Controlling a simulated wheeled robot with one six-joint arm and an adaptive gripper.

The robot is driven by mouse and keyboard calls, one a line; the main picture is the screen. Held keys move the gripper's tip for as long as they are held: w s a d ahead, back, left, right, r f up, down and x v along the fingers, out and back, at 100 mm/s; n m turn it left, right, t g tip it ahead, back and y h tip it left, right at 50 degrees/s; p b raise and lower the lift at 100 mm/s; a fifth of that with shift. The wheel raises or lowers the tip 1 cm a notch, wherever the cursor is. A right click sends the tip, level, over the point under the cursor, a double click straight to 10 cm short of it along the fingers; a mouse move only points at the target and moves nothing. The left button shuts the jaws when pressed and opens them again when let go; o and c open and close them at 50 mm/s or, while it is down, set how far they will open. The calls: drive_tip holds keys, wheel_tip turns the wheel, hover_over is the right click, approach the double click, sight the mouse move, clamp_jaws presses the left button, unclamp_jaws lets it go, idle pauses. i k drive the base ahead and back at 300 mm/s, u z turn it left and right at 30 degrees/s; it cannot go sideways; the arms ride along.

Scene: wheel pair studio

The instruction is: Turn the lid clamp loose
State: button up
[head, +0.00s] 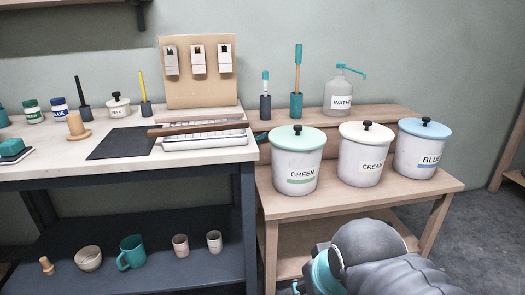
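Three white glaze buckets stand in a row on the wooden bench at right. The GREEN bucket (297,165) has a mint lid (283,139), the CREAM bucket (360,160) a cream lid (352,134), and the BLUE bucket (415,155) a blue lid (436,131). Each lid sits on its bucket and has a black knob on top. I cannot make out a separate clamp on any lid at this size. Part of my arm shows at the bottom right, in front of the bench. My gripper is not in view.
The wooden bench (280,207) has a raised back shelf with a WATER pump bottle (339,98) and brushes in holders. The worktable (40,173) at left holds jars, a dark mat (118,144) and a small WAX pot (118,107). Cups stand on its lower shelf.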

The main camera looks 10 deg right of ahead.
sight(264, 136)
drive_tip(key=u, duration=0.15)
drive_tip(key=k, duration=0.35)
drive_tip(key=z, duration=1.15)
drive_tip(key=i, duration=1.25)
drive_tip(key=u, duration=0.7)
